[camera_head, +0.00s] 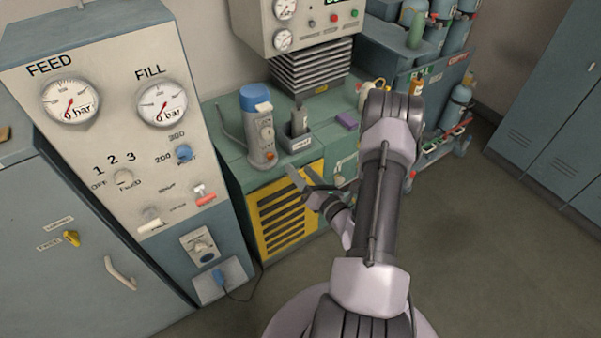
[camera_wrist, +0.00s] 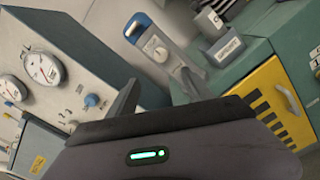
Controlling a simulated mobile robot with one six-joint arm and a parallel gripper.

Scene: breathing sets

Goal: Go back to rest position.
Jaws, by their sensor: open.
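My gripper (camera_head: 304,184) is open and empty in the head view, at the end of my arm, which reaches forward from the bottom centre. Its fingers are in front of the yellow slatted panel (camera_head: 268,222) of the green bench, below the bench top. In the wrist view, my gripper's dark body fills the lower middle with a green light on it, and its fingers (camera_wrist: 158,92) point up toward the bench. No object shows between them.
A control panel (camera_head: 103,62) with two gauges stands at the left. A blue-capped grey device (camera_head: 259,130) and a small grey holder (camera_head: 298,138) stand on the bench (camera_head: 228,148). A cart (camera_head: 424,150) with cylinders and blue lockers (camera_head: 545,130) are at right. Open floor (camera_head: 480,260) lies lower right.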

